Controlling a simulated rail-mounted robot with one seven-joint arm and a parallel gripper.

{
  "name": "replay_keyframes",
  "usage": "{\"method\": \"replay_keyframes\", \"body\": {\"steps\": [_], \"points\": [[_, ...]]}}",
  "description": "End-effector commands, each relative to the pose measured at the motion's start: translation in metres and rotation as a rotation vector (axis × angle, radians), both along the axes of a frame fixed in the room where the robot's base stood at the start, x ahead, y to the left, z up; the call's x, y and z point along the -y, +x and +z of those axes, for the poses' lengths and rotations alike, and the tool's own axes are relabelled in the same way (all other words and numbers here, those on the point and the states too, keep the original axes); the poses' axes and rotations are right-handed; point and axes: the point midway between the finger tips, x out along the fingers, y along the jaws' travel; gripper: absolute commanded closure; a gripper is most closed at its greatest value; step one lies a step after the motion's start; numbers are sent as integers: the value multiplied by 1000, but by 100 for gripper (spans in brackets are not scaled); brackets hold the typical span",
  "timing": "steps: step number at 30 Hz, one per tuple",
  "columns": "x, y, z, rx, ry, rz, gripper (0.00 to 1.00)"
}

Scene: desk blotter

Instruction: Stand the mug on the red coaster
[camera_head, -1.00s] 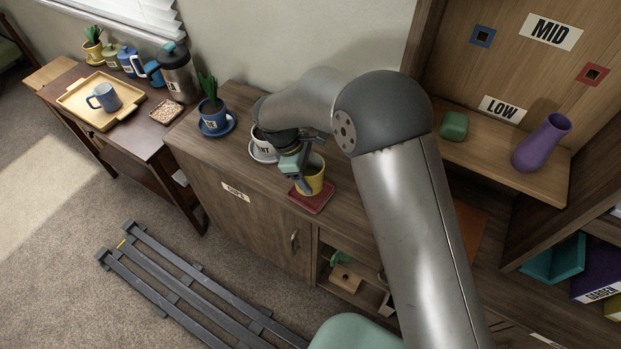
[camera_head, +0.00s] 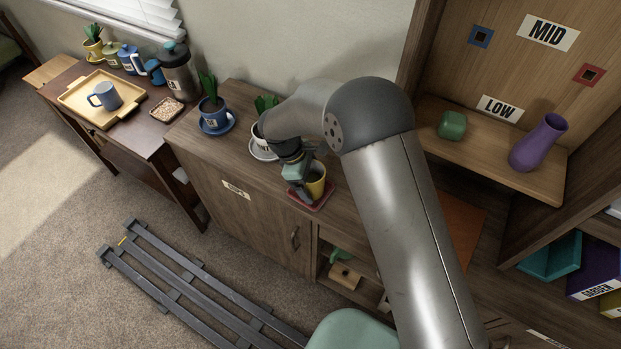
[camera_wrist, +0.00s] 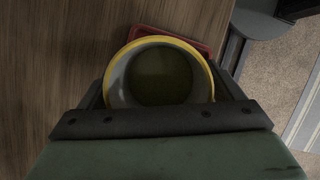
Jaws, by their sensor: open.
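A yellow mug (camera_head: 317,183) stands upright at the red coaster (camera_head: 325,200) on the cabinet top, and it appears to rest on it. My gripper (camera_head: 301,187) is low at the mug's left side, hiding part of it. In the wrist view I look down into the mug (camera_wrist: 160,75), with its yellow rim and dark inside. One finger of my gripper (camera_wrist: 162,98) shows on each side of it, and the jaws are open. A corner of the red coaster (camera_wrist: 203,47) shows beyond the rim. The mug's base is hidden in the wrist view.
Two potted plants on saucers, one blue (camera_head: 214,118) and one white (camera_head: 262,148), stand left of my gripper on the cabinet (camera_head: 195,135). A blue mug (camera_head: 105,96) sits on a yellow tray (camera_head: 75,100) on the side table. A shelf with a purple vase (camera_head: 537,145) is at right.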

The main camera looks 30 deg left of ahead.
Motion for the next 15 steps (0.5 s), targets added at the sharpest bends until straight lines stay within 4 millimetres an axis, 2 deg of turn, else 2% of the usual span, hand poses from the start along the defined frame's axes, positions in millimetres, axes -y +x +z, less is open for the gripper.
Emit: {"method": "replay_keyframes", "body": {"steps": [5, 15], "points": [[-4, -1, 11, 2, 3, 0, 13], [-30, -10, 76, 2, 5, 0, 13]]}}
